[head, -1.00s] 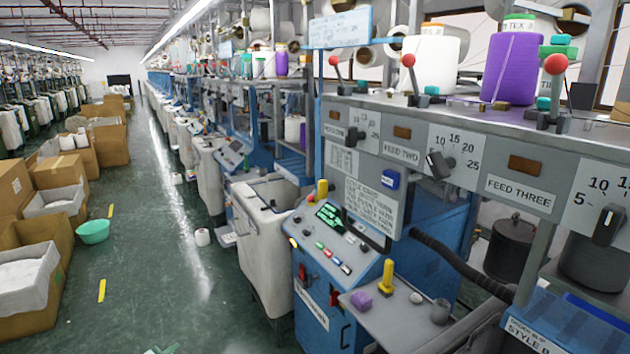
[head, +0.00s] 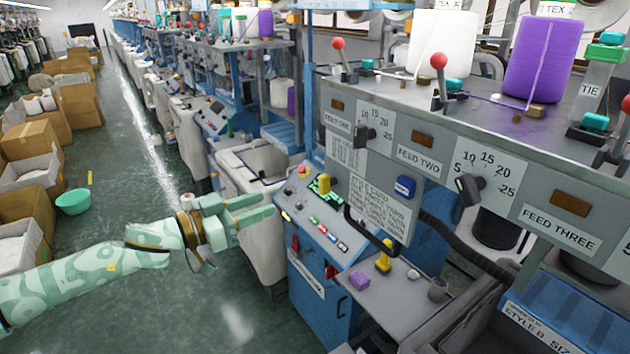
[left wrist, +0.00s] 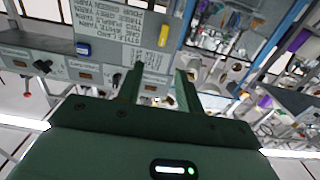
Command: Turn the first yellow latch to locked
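A yellow latch (head: 324,184) stands upright on the sloped control panel (head: 318,222) of the blue machine. A second yellow latch-like piece (head: 384,257) stands on the grey shelf to the right and nearer. I cannot read the locked or unlocked position of either. My left gripper (head: 269,205) is left of the panel, its fingers pointing right towards it, apart from the latch. In the left wrist view its two fingers (left wrist: 159,85) are spread with nothing held between them. A yellow piece (left wrist: 163,35) also shows there beyond the fingers. My right gripper is not in view.
A purple block (head: 359,281) and a grey cup (head: 438,289) are on the shelf. A black hose (head: 465,250) curves at the right of the panel. A white bin (head: 250,165) stands behind my left gripper. The aisle floor at left is open, with cardboard boxes (head: 88,104) along it.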

